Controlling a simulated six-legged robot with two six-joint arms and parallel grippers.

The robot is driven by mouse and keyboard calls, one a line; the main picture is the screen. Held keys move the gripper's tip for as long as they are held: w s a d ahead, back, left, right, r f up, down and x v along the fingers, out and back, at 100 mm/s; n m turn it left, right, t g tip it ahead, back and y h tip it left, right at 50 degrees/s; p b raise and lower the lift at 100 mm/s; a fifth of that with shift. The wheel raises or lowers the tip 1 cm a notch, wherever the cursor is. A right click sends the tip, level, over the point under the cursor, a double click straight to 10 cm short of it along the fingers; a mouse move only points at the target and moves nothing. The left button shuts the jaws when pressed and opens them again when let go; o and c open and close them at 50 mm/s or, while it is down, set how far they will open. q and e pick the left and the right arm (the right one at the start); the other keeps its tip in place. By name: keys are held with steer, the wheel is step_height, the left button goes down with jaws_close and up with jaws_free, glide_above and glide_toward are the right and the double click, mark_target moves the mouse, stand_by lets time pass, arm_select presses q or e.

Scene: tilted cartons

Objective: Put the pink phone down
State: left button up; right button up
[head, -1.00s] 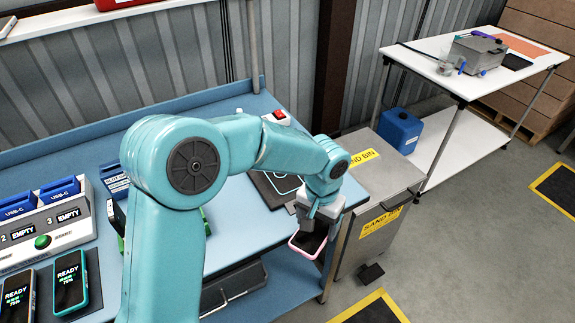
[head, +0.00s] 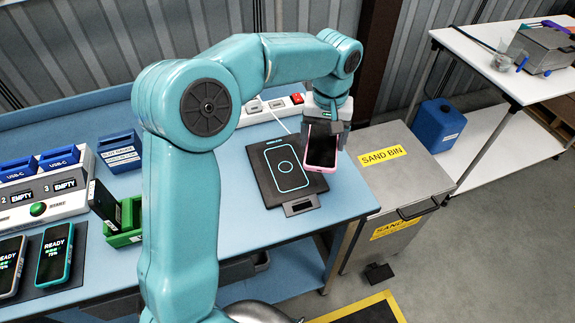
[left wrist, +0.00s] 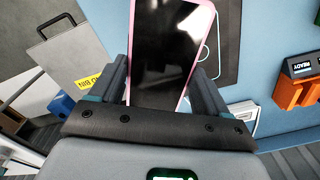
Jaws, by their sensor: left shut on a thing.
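The pink phone (head: 321,146) has a dark screen and a pink edge. My left gripper (head: 325,118) is shut on its upper part and holds it roughly upright, screen toward the head camera. It hangs over or just beside the right edge of the black pad (head: 262,163) with the pale outline; the exact height cannot be told. In the left wrist view the phone (left wrist: 172,45) sits between both fingers, with part of the pad (left wrist: 226,40) behind it. My right gripper is not in view.
Sand bin (head: 390,158) stands right of the blue bench (head: 345,195). A white power strip (head: 260,112) lies behind the pad. Left are a green stand (head: 128,220) with a dark phone, ready phones (head: 54,252) and a charger box (head: 80,195). The bench front is clear.

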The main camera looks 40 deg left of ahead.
arm_select(q)
steer(key=a+r+n, duration=0.1)
steer(key=a, duration=0.1)
steer(key=a+r+n, duration=0.1)
steer(key=a+r, duration=0.1)
steer(key=shift+s+r, duration=0.2)
steer(key=shift+r, duration=0.1)
steer(key=s+a+r+n, duration=0.3)
steer(key=a+r+n, duration=0.1)
steer(key=a+r, duration=0.1)
steer(key=b, duration=0.1)
glide_above(285, 167)
step_height(285, 167, down, 15)
steer(key=shift+w+f, duration=0.15)
step_height(285, 167, down, 4)
steer(key=shift+f, duration=0.3)
